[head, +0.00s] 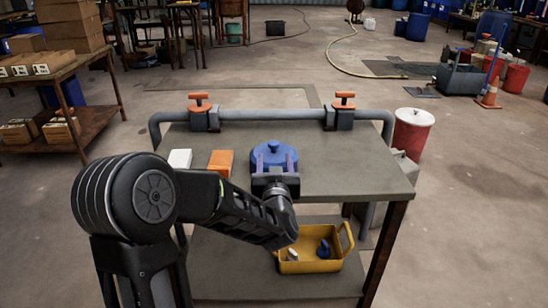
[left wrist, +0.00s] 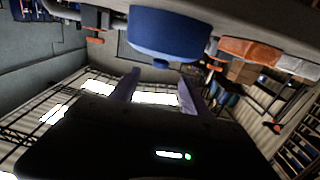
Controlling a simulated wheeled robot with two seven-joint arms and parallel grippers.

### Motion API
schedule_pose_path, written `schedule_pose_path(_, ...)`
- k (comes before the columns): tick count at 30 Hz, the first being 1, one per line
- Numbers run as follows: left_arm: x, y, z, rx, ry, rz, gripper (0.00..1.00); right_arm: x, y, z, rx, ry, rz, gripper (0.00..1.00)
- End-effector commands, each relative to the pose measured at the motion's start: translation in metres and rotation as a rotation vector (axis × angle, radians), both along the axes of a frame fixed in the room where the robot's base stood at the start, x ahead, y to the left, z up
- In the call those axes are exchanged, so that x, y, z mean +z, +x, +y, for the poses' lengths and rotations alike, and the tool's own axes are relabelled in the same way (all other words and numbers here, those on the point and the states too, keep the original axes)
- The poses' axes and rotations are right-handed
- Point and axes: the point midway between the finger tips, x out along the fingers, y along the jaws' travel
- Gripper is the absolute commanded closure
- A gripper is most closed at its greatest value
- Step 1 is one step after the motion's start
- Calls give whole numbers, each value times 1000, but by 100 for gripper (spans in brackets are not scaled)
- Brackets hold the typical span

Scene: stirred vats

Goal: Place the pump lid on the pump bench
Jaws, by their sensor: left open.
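The blue round pump lid (head: 273,147) rests on the grey top of the pump bench (head: 345,165), near its middle. In the left wrist view, which is upside down, the lid (left wrist: 168,33) shows with a small knob (left wrist: 160,63) on top. My left gripper (head: 274,160) is at the near side of the lid. Its two purple fingers are apart and empty, and in the left wrist view the gripper (left wrist: 159,74) has the knob in line between its fingertips. I cannot tell how far the tips are from the knob. My right gripper is not in view.
An orange block (head: 221,163) and a white block (head: 180,158) stand left of the lid. A grey pipe (head: 265,115) with orange-handled valves (head: 343,102) runs along the back edge. A yellow basket (head: 310,265) sits on the lower shelf. The bench top's right side is clear.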

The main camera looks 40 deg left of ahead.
Motion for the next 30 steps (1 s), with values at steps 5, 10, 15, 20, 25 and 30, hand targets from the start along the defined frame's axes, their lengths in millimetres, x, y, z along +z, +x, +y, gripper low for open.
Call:
schedule_pose_path(5, -1, 13, 10, 1, -1, -1, 45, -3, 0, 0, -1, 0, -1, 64)
schedule_pose_path(10, 0, 21, 16, -1, -1, -1, 45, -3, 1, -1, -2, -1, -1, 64)
schedule_pose_path(15, 0, 21, 15, -1, -1, -1, 45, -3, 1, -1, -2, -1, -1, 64)
schedule_pose_path(20, -1, 25, 19, -1, -1, -1, 45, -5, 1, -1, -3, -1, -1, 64)
schedule_pose_path(25, -1, 43, 34, 2, -1, -1, 45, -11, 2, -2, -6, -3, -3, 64)
schedule_pose_path(30, 0, 60, 46, 0, -2, 0, 45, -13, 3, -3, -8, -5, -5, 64)
